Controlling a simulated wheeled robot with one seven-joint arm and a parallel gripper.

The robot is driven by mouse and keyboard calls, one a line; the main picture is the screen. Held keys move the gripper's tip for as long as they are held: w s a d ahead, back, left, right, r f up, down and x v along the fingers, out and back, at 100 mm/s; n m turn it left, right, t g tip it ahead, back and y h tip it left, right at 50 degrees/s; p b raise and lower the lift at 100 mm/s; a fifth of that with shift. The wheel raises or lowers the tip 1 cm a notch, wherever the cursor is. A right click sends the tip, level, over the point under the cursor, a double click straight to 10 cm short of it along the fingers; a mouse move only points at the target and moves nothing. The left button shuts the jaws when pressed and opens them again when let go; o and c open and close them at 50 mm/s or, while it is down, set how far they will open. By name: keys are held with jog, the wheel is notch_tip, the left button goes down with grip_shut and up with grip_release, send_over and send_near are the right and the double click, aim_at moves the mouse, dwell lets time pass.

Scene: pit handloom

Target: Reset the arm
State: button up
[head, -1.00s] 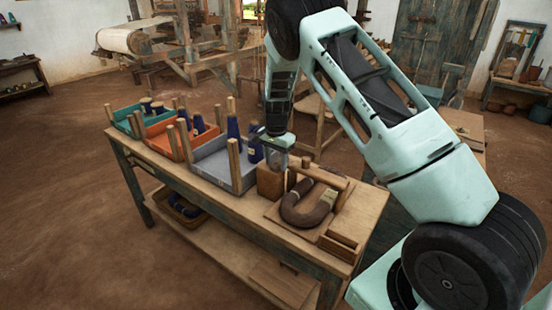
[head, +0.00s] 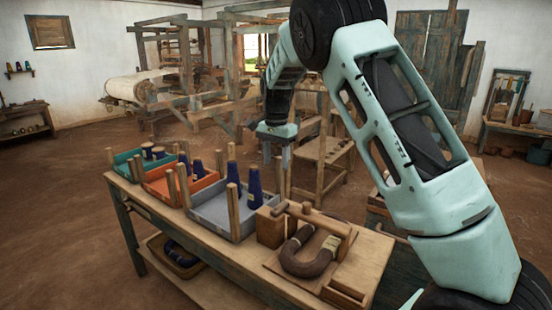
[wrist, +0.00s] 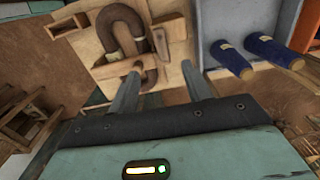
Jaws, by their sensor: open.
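My gripper (head: 276,162) hangs from my raised arm above the far side of the workbench (head: 228,254), pointing down. It is open and empty. In the wrist view its two fingers (wrist: 161,68) stand apart with nothing held between them. Below them is a wooden board (wrist: 100,70) with a brown U-shaped piece (wrist: 125,22). In the head view this U-shaped piece (head: 306,262) lies at the bench's right end, clear of my gripper. The exact height of the fingertips is hard to tell.
A grey tray (head: 212,213) holds two dark blue cones. An orange tray (head: 168,186) and a teal tray (head: 128,157) stand further left, with tall corner posts. A wooden block (head: 270,228) stands beside the board. A wooden frame (head: 322,150) stands behind my gripper.

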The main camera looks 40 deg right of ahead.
jog(key=shift+r, duration=0.35)
dwell(0.3)
jog(key=s+a+n+y, duration=0.1)
jog(key=s+a+n, duration=0.4)
jog(key=s+a, duration=0.5)
jog(key=s+a+n+y, duration=0.1)
jog(key=s+a+n, duration=0.4)
jog(key=a, duration=0.8)
jog(key=s+a+f+n, duration=0.1)
jog(key=s+a+n, duration=0.2)
jog(key=s, duration=0.8)
jog(key=s+a+f+n+h, duration=0.1)
jog(key=s+a+n, duration=0.2)
jog(key=s+n, duration=0.5)
jog(key=s, duration=0.4)
jog(key=shift+a+f+n, duration=0.2)
jog(key=shift+f+n, duration=0.1)
jog(key=shift+f, duration=0.1)
jog(key=shift+s+f, duration=0.1)
jog(key=shift+s, duration=0.15)
jog(key=shift+c, duration=0.3)
